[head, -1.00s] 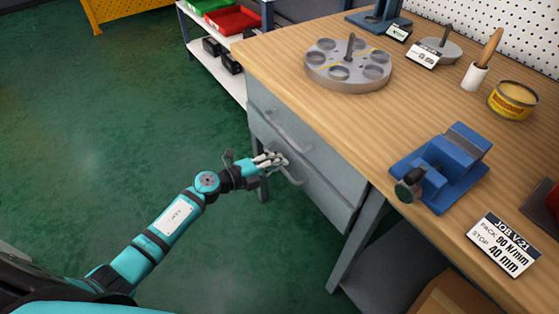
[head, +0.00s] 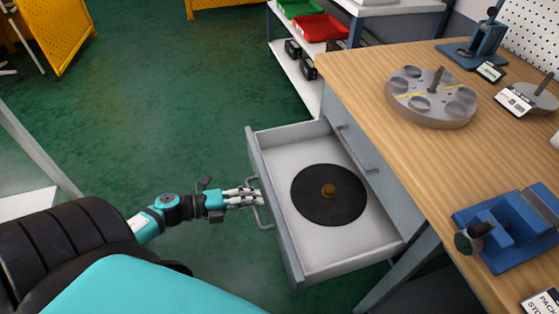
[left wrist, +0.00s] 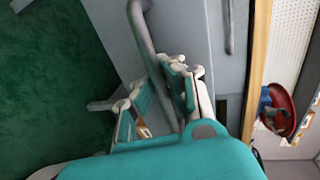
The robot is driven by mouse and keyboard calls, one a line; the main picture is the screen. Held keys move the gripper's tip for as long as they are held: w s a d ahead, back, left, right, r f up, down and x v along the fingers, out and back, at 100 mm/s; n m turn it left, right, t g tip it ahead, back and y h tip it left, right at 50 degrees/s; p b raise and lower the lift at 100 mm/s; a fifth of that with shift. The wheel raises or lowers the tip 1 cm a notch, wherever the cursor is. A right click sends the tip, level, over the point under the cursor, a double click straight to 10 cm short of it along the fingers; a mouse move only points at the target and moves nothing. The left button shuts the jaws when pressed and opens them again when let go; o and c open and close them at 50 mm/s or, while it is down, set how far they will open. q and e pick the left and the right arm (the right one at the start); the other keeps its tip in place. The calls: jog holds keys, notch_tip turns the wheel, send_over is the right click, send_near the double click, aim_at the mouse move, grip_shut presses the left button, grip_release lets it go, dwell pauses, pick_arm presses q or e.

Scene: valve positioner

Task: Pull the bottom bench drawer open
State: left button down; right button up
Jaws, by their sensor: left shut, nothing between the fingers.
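The bottom bench drawer (head: 281,225) stands pulled well out, its grey front away from the bench and its pale inside in view. A black disc with a brass-coloured hub (head: 328,190) lies in it. My left gripper (head: 257,197) is at the drawer's bar handle (head: 257,216), on the outer side of the front. In the left wrist view the handle (left wrist: 145,40) runs down to the fingers (left wrist: 160,92), which partly hide it. The fingers are shut; I cannot tell whether they touch the bar. My right gripper is out of view.
The upper drawer (head: 365,160) is closed above the open one. The wooden bench top (head: 400,150) carries a round grey fixture (head: 432,100) and a blue vise (head: 510,230). Shelves with bins (head: 320,28) stand behind. Green floor (head: 180,110) is clear left of the drawer.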

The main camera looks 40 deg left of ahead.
pick_arm(q)
jog(key=f+v, duration=0.1)
jog(key=v, duration=0.5)
jog(key=shift+s+a+p, duration=0.2)
jog(key=shift+s+p, duration=0.05)
jog(key=shift+p, duration=0.1)
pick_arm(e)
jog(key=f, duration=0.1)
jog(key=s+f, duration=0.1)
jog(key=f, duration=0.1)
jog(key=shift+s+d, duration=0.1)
pick_arm(q)
jog(key=shift+f, duration=0.1)
jog(key=c, duration=1.4)
grip_release()
jog(key=v, duration=1.2)
jog(key=shift+f, duration=0.15)
